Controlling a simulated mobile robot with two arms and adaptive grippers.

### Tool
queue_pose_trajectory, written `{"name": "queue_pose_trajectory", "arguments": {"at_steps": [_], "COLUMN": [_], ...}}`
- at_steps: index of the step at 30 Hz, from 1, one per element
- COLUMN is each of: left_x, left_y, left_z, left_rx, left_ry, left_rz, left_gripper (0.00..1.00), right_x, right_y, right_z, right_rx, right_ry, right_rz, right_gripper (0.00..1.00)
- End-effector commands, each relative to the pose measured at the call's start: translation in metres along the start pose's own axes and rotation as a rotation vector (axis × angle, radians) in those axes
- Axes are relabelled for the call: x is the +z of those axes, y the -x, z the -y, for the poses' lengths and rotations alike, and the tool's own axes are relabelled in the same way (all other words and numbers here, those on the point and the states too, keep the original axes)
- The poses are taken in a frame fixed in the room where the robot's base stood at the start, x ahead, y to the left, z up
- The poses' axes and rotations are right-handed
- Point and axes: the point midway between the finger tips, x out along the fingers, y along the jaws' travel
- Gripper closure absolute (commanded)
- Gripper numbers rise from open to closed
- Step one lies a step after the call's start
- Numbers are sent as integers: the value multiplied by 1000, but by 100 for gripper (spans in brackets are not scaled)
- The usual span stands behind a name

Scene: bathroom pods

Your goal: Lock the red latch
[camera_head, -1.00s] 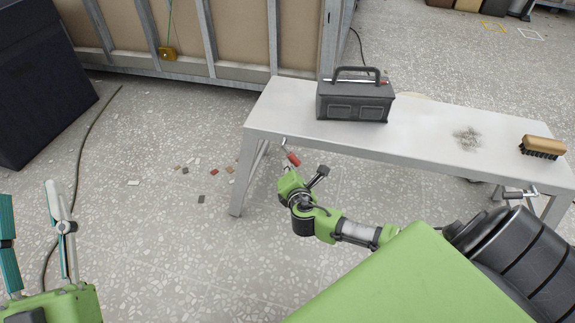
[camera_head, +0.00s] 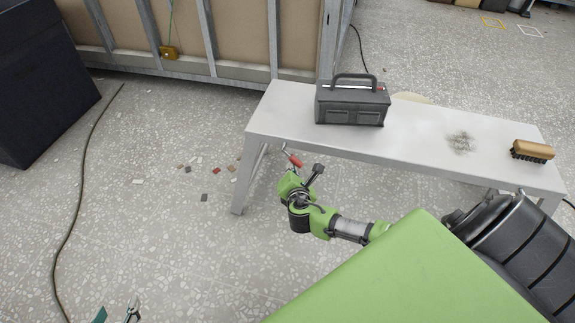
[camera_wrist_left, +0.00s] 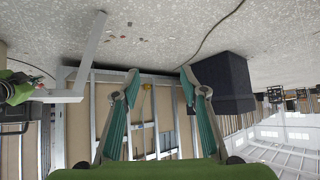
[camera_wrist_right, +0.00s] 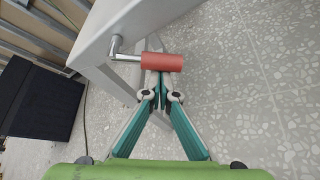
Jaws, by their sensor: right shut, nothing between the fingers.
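The red latch handle (camera_head: 295,160) is a red grip on a bent metal rod under the near-left edge of the grey bench. In the right wrist view the red grip (camera_wrist_right: 162,62) lies sideways across the picture, its rod running left to the bench. My right gripper (camera_wrist_right: 158,90) is shut and empty, its tips right at the grip's lower side; I cannot tell whether they touch it. In the head view the right fingers are mostly hidden by the wrist. My left gripper (camera_wrist_left: 160,82) is open and empty; its tips (camera_head: 120,314) show at the head view's bottom-left edge.
A dark box (camera_head: 40,85) stands at the left. A cable and small chips lie on the floor, otherwise clear at left.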

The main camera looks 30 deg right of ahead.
Motion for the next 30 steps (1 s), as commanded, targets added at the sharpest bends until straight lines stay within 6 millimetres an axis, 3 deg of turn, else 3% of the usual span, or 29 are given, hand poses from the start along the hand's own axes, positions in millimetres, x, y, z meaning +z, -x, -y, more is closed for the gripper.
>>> {"name": "queue_pose_trajectory", "arguments": {"at_steps": [9,11,18,30], "left_x": [110,116,103,154], "left_y": [56,64,72,7], "left_z": [12,13,13,10], "left_rx": [-26,-28,-27,-18], "left_ry": [14,15,15,12], "left_rz": [504,544,534,578], "left_gripper": [60,60,60,60], "right_x": [8,9,12,18], "right_y": [3,3,5,8], "right_z": [-2,-2,-1,-2], "right_rx": [-40,-48,-79,-133], "right_ry": [67,80,132,227], "right_rz": [4,5,5,5], "right_gripper": [100,100,100,100]}}
